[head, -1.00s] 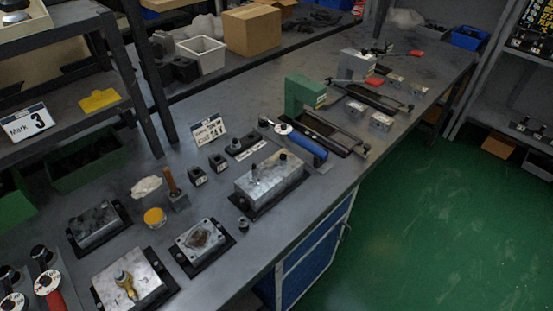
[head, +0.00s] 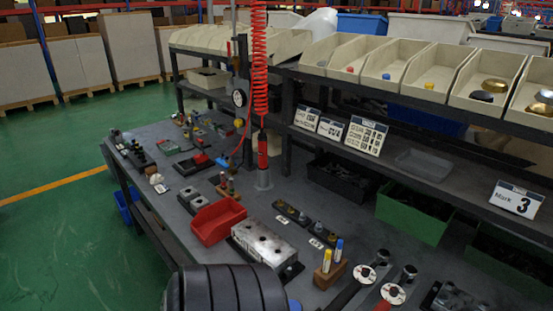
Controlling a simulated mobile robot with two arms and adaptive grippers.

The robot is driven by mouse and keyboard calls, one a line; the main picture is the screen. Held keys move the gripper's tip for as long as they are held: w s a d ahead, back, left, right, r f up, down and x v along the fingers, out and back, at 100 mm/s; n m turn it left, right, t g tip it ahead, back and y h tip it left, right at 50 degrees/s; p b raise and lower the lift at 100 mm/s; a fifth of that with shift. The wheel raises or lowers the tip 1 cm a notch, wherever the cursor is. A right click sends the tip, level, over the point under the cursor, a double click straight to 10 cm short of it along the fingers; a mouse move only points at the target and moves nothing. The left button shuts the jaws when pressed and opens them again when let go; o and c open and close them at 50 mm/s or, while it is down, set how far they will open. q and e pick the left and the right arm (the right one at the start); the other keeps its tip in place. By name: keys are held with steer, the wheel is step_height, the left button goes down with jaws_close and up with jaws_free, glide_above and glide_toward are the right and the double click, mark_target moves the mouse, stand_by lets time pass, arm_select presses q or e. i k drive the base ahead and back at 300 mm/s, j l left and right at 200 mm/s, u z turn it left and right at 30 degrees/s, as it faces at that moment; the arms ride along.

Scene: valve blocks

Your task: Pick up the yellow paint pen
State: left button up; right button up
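The yellow paint pen (head: 327,261) stands upright in a small brown wooden block (head: 324,277) on the workbench, near the bottom centre of the head view. A blue pen (head: 339,251) stands right beside it in the same block. Neither of my grippers shows in the head view, so I cannot see whether they are open or shut. Nothing in view touches the pen.
A metal valve block (head: 264,241) and a red bin (head: 218,220) are left of the pens. Round-dialled tools (head: 392,293) lie to the right. A red coiled hose (head: 260,60) hangs above the bench. A dark ribbed part of mine covers the bottom left-centre.

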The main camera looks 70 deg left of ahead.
mark_target(327, 258)
steer(key=u, duration=1.85)
steer(key=k+j+z, duration=0.1)
steer(key=j+z, duration=0.25)
